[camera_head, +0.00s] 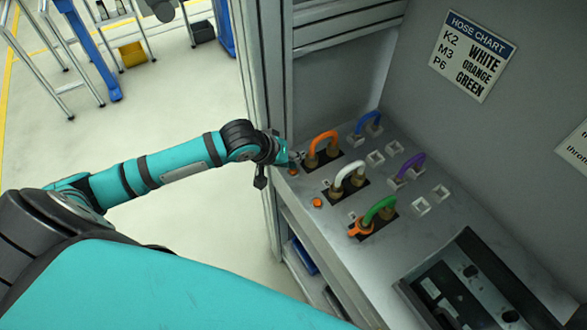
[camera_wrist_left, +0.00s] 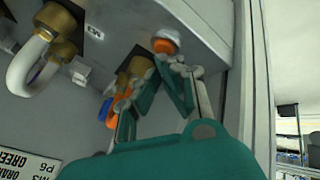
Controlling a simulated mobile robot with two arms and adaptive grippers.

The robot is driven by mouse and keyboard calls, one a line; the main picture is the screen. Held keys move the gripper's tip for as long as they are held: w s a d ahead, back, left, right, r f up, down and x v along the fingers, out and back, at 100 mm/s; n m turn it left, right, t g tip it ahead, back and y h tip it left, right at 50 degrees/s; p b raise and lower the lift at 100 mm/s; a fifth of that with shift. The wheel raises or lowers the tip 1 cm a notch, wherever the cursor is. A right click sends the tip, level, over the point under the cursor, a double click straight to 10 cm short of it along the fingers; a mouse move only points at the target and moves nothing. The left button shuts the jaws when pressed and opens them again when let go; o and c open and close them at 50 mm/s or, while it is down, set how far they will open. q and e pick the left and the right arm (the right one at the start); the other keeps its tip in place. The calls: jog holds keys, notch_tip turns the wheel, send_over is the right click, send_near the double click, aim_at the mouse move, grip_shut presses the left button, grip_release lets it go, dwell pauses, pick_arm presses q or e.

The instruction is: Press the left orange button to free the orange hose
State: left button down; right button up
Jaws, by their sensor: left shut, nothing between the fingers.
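The left orange button (camera_head: 293,171) is a small round knob at the left edge of the grey panel. It also shows in the left wrist view (camera_wrist_left: 164,44), right by the fingertips. The orange hose (camera_head: 323,139) is a loop standing in brass fittings beside that button; in the left wrist view (camera_wrist_left: 122,101) it is partly hidden behind a finger. My left gripper (camera_head: 297,157) is shut and empty, close to the button and the hose's near end. I cannot tell whether it touches the button. My right gripper is not in view.
A white hose (camera_head: 350,174), a green hose (camera_head: 379,208), a blue hose (camera_head: 369,120) and a purple hose (camera_head: 411,163) stand nearby. Another orange button (camera_head: 317,202) is beside the white hose. A hose chart (camera_head: 472,56) hangs on the wall. A cabinet post (camera_head: 268,100) rises behind the gripper.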

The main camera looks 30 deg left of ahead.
pick_arm(q)
jog(key=shift+f, duration=0.45)
dwell(0.5)
jog(key=shift+r, duration=0.1)
jog(key=shift+r+p, duration=0.8)
jog(key=shift+p, duration=0.45)
jog(key=shift+r, duration=0.1)
notch_tip(320, 180, up, 5)
jog(key=p, duration=0.6)
jog(key=shift+d, duration=0.1)
